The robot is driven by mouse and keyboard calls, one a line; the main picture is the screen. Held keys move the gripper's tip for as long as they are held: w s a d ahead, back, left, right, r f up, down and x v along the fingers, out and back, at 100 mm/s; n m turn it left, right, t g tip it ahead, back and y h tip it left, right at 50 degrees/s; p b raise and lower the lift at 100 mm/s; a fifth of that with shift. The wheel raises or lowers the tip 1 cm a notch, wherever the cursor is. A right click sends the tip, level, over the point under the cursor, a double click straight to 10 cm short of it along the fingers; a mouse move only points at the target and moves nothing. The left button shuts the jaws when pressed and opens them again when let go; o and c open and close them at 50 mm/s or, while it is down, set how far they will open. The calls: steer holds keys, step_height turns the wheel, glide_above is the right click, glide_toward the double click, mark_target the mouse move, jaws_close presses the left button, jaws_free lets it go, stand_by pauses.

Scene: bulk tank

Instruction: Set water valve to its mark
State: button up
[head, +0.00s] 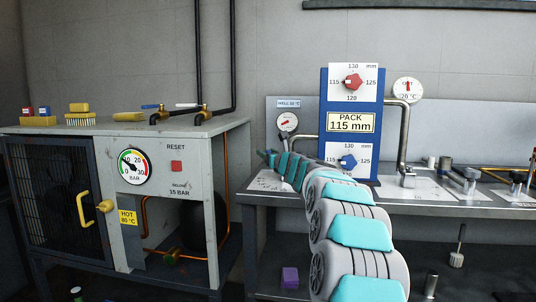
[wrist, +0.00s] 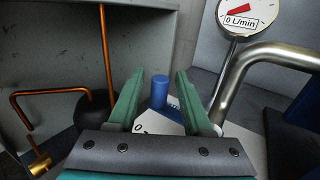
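My gripper (wrist: 160,76) is open, with its two green fingers apart. A blue upright cylinder (wrist: 160,92), which looks like the water valve's handle, stands between and beyond the fingers in the wrist view. I cannot tell whether they touch it. A white plate (wrist: 172,127) with a partly visible "0" lies below it; its mark is hidden by my gripper. A round gauge (wrist: 245,14) beside it reads 0 L/min and also shows in the head view (head: 288,122). In the head view my gripper (head: 272,158) is at the bench's left end, partly hidden by my arm.
A steel pipe (wrist: 262,66) bends close to the right of my gripper. A grey cabinet (head: 195,190) with a bar gauge (head: 133,167) and copper pipes stands left. A blue PACK panel (head: 325,142) with a red dial (head: 352,82) and a blue dial (head: 348,161) stands behind my arm.

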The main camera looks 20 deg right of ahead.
jaws_close()
stand_by(1.2)
